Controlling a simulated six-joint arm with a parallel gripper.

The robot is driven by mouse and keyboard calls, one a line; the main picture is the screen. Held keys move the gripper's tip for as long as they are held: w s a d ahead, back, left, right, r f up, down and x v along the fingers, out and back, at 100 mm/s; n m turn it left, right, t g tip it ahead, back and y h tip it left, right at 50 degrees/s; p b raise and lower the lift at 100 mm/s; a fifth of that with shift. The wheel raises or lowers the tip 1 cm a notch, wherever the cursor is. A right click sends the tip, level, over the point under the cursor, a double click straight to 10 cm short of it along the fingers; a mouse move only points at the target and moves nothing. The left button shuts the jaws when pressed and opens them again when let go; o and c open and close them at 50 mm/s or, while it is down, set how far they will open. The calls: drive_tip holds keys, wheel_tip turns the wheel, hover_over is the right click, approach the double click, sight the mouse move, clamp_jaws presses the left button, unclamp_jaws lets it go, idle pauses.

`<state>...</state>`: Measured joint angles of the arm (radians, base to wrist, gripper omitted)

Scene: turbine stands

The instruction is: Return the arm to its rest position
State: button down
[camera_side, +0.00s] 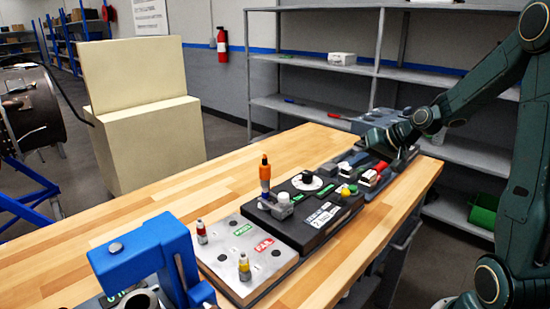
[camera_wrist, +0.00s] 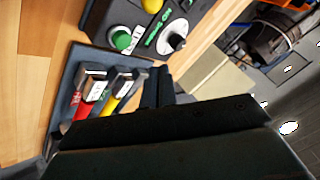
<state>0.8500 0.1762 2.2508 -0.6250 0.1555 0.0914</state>
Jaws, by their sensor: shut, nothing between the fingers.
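My dark green arm comes in from the right in the side view. My gripper (camera_side: 378,148) is low over the far right part of the workbench (camera_side: 80,248), close to a tray of tools with red and yellow handles (camera_side: 372,177). In the wrist view my gripper's fingers (camera_wrist: 157,76) are together with nothing between them. The hammer-like tools (camera_wrist: 97,92) lie in their dark tray beside the fingers. I cannot tell whether the fingers touch the tray.
A black control box with a dial (camera_side: 312,182) and an orange-topped tool (camera_side: 265,175) stand left of my gripper. A metal plate (camera_side: 240,255) with small bottles and a blue stand (camera_side: 150,260) are nearer. Grey shelves (camera_side: 420,76) stand behind. The bench's left side is clear.

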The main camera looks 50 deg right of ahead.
drive_tip(key=s+a+r+n+g, duration=0.2)
drive_tip(key=s+a+r+n, duration=0.15)
drive_tip(key=s+a, duration=0.4)
drive_tip(key=s+a+r+n+g, duration=0.1)
drive_tip(key=s+a+r+n, duration=0.25)
drive_tip(key=a, duration=0.65)
drive_tip(key=s+a+h, duration=0.1)
drive_tip(key=s+a, duration=0.1)
drive_tip(key=s, duration=0.6)
drive_tip(key=shift+s+r+n, duration=0.3)
drive_tip(key=shift+r, duration=0.1)
